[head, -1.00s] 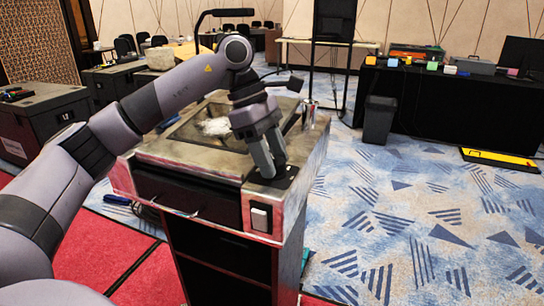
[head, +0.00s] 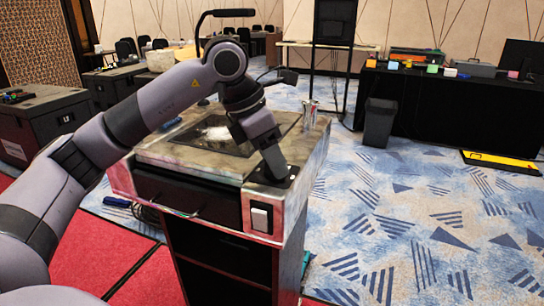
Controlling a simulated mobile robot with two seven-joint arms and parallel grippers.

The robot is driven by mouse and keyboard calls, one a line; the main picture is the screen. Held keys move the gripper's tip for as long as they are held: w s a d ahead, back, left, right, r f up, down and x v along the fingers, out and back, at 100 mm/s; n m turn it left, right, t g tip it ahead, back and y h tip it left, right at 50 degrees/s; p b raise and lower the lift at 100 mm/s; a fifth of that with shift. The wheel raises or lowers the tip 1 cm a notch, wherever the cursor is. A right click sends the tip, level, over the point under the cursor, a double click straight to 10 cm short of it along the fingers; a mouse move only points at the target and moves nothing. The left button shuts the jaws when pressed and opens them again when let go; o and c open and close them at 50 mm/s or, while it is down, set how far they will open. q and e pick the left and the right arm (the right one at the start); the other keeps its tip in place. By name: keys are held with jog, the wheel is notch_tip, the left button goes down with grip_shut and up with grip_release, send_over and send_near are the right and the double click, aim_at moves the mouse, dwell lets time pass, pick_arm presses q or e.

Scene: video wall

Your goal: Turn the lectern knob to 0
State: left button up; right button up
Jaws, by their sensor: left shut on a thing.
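The lectern (head: 163,158) stands in the middle of the head view, with a worn top, a drawer and a dark plate (head: 268,181) at its front right corner. My left gripper (head: 276,172) points down at this plate, with its fingertips at the plate. It is shut on the knob, which the fingers hide. The knob's pointer and its scale cannot be read. My right gripper is not in view.
A white switch (head: 260,217) sits on the lectern's front below the plate. A metal cup (head: 310,113) stands on the top's back right corner. A black bin (head: 379,122) and a black-draped table (head: 440,105) stand to the right.

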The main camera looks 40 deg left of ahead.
pick_arm(q)
jog(key=shift+n, duration=0.5)
jog(key=o, duration=1)
jog(key=shift+o, duration=0.2)
jog(key=v, duration=0.7)
jog(key=shift+r, duration=0.1)
jog(key=shift+s, duration=0.1)
